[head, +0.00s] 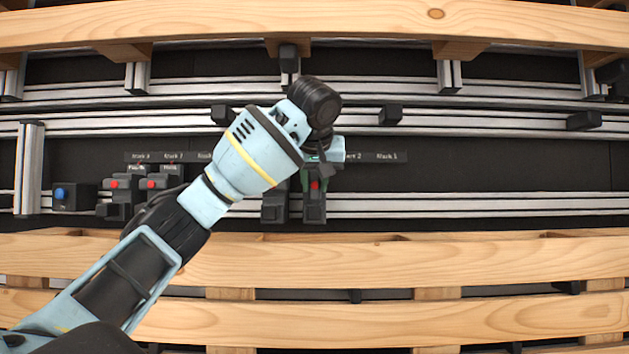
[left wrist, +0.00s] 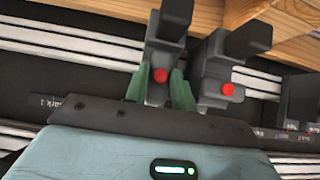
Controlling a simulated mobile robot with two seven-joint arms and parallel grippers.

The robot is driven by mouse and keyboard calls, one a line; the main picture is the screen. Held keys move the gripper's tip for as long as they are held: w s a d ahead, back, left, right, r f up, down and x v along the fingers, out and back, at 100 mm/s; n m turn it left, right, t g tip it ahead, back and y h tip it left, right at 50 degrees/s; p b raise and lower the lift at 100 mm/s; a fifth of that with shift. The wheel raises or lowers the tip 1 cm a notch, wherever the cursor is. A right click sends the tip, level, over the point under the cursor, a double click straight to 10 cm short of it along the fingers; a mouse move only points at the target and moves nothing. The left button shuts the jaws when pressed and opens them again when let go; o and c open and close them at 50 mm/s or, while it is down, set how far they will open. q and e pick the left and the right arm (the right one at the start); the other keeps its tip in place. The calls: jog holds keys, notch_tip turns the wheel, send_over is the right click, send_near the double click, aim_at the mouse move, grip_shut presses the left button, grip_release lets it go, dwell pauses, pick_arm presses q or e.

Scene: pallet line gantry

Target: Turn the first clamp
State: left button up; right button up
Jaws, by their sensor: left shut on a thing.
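A dark grey clamp (head: 314,208) with a red button sits on the lower rail, just right of the middle in the head view. My left gripper (head: 317,176) is over it, with its green fingers on either side. In the left wrist view the fingers (left wrist: 160,88) are closed about this clamp's body (left wrist: 156,96), beside its red button. Its dark block-shaped end (left wrist: 174,18) sticks out beyond the fingers. A second clamp (head: 274,208) stands close on its left in the head view; it also shows with a red button in the left wrist view (left wrist: 213,72). My wrist partly hides both.
More red-buttoned clamps (head: 113,197) and a box with a blue button (head: 72,196) stand on the left. A label strip (head: 385,157) runs behind the clamps. Wooden planks (head: 420,262) cross the front and back. The lower rail (head: 470,205) is clear on the right.

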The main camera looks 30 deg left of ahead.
pick_arm(q)
jog(key=shift+w+d+r+m+g+y, duration=0.1)
jog(key=shift+m+g+y, duration=0.4)
jog(key=shift+m+y, duration=0.65)
jog(key=m+y, duration=0.2)
jog(key=m, duration=0.1)
jog(key=shift+d+g+y, duration=0.2)
jog(key=shift+g+y, duration=0.1)
jog(key=shift+y, duration=0.05)
jog(key=m+y, duration=0.3)
jog(key=shift+d+f, duration=0.15)
jog(key=shift+f, duration=0.1)
jog(key=shift+d+f+m+t+y, duration=0.1)
jog(key=shift+m+t+y, duration=0.25)
jog(key=shift+m+y, duration=0.65)
jog(key=shift+f+m+t+y, duration=0.1)
jog(key=shift+m+t+y, duration=0.35)
jog(key=shift+m, duration=0.9)
jog(key=o, duration=1)
